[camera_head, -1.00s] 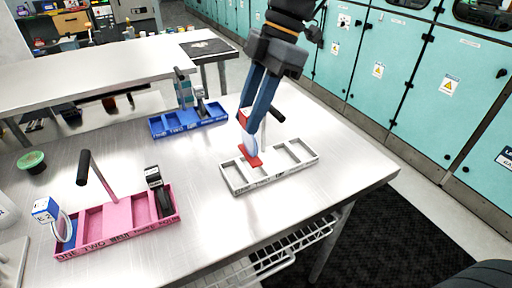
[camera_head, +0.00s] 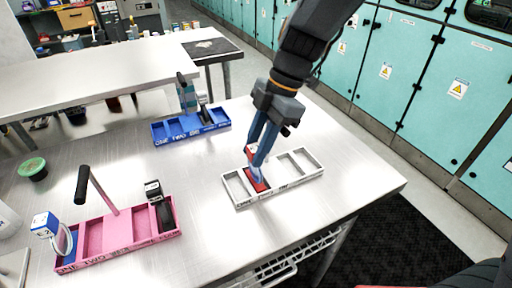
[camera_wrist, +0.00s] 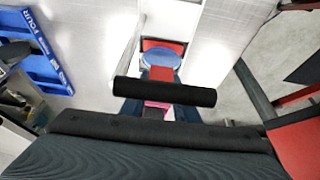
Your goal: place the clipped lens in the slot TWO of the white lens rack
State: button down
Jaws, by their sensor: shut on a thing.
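The white lens rack (camera_head: 292,189) lies on the steel table, right of centre, with several slots in a row and a black-tipped handle partly behind my gripper. My gripper (camera_head: 257,168) points down over its left part, shut on the clipped lens. The lens has a red clip (camera_head: 258,185), which shows low in the second slot from the left. The wrist view shows the round bluish lens (camera_wrist: 161,57) beyond the black handle bar (camera_wrist: 165,92). Whether the clip rests on the slot floor is hidden.
A pink rack (camera_head: 117,243) with a black-tipped handle and a blue-and-white tagged item stands front left. A blue rack (camera_head: 190,128) stands behind. A green-lidded jar (camera_head: 32,168) is at far left. Table right of the white rack is clear.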

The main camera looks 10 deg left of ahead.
jog(key=shift+f, duration=0.35)
jog(key=shift+f, duration=0.15)
jog(key=c, duration=1.4)
grip_release()
jog(key=b+v, duration=0.3)
jog(key=v, duration=0.9)
jog(key=shift+r, duration=0.2)
